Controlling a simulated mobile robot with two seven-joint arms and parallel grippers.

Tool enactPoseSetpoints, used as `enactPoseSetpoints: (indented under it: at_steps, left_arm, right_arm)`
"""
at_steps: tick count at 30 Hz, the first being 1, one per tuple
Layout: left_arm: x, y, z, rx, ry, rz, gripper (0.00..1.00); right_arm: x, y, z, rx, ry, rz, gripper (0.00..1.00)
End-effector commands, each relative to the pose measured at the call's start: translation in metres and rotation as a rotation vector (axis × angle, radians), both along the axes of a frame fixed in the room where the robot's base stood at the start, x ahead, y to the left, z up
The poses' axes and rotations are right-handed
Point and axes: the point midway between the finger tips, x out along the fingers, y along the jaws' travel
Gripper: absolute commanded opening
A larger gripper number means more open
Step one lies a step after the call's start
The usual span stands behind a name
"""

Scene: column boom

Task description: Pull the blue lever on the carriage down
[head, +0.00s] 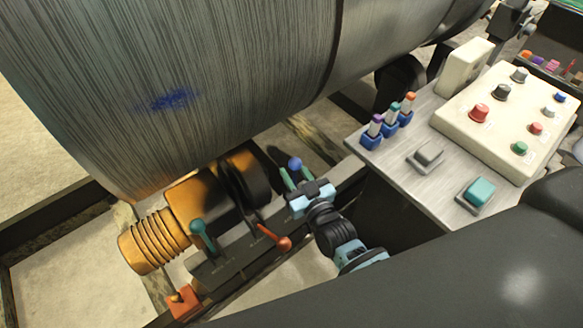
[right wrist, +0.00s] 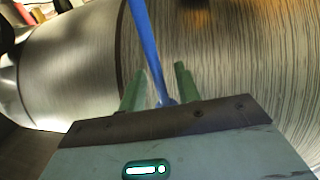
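The blue lever (head: 295,163) stands on the dark carriage rail (head: 240,262) below the big metal drum, its round blue knob showing in the head view. My right gripper (head: 294,175) is at this lever, its green fingers close to the knob. In the right wrist view the blue lever shaft (right wrist: 146,45) runs up between the two green fingers (right wrist: 160,82). The fingers are apart with gaps beside the shaft, so the gripper looks open around it. The lever's lower part is hidden by my gripper in the head view. My left gripper is not in view.
A teal lever (head: 200,235) and a red-orange lever (head: 275,237) stand on the same carriage. The large drum (head: 190,80) fills the space above. A control panel (head: 510,115) with knobs and several colour-tipped switches (head: 391,115) is at the right.

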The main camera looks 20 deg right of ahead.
Motion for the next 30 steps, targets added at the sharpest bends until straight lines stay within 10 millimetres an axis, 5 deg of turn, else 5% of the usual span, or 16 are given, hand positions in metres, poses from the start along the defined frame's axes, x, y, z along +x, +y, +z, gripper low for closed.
enactPoseSetpoints:
  at_steps: [15, 23, 30]
  left_arm:
    - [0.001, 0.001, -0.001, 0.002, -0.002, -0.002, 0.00]
    - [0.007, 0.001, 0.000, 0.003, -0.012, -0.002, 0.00]
    - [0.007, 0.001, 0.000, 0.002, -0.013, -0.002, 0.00]
  right_arm:
    - [0.018, 0.003, 0.000, 0.000, 0.001, 0.000, 0.33]
    - [0.018, 0.003, 0.000, 0.000, 0.001, 0.000, 0.00]
    - [0.018, 0.003, 0.000, 0.000, 0.001, 0.000, 0.00]
